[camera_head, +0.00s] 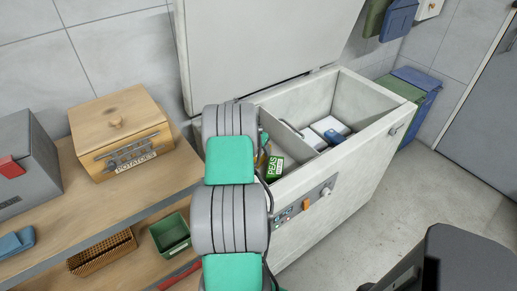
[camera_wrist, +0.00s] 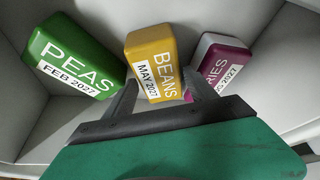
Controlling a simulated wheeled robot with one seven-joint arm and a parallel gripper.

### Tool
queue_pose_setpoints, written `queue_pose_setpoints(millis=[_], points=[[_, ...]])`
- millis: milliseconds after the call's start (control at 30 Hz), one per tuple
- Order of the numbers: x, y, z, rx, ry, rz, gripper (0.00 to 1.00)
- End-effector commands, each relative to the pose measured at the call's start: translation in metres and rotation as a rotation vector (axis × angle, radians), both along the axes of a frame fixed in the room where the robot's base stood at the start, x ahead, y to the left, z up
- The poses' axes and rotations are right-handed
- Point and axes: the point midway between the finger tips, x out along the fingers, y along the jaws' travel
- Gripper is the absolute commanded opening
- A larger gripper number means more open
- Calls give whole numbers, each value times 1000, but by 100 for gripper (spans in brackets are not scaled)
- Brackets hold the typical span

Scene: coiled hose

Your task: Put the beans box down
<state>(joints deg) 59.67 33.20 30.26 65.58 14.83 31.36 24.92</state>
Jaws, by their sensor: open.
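The beans box (camera_wrist: 152,48) is yellow with a label reading "BEANS MAY 2027". In the wrist view it stands in the middle of a pale compartment, between a green peas box and a purple box. My gripper (camera_wrist: 157,88) is open, with one finger on each side of the beans box's near end. I cannot tell whether the fingers touch it. In the head view my arm covers most of the beans box and hides the gripper. The open white chest freezer (camera_head: 318,205) holds these boxes in its left compartment.
The green peas box (camera_wrist: 75,57) is close on the left and the purple box (camera_wrist: 221,57) close on the right. Compartment walls surround them. The freezer lid (camera_head: 262,40) stands raised behind. A wooden potatoes box (camera_head: 118,118) sits on the shelf at left.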

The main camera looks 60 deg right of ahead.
Motion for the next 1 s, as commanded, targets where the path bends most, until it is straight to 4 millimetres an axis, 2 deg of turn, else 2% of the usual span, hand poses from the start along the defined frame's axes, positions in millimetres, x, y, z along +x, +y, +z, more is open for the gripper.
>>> queue_pose_setpoints(millis=[33,67,167,333,500,600,900,1000], points=[[0,-1,13,-1,-1,0,65],[0,0,18,-2,-1,0,65],[2,9,37,-5,-3,2,65],[4,28,80,-5,-3,2,65],[4,41,109,-2,0,1,65],[4,45,117,-1,-1,0,65],[4,46,119,0,-1,1,65],[9,51,127,1,0,17,65]])
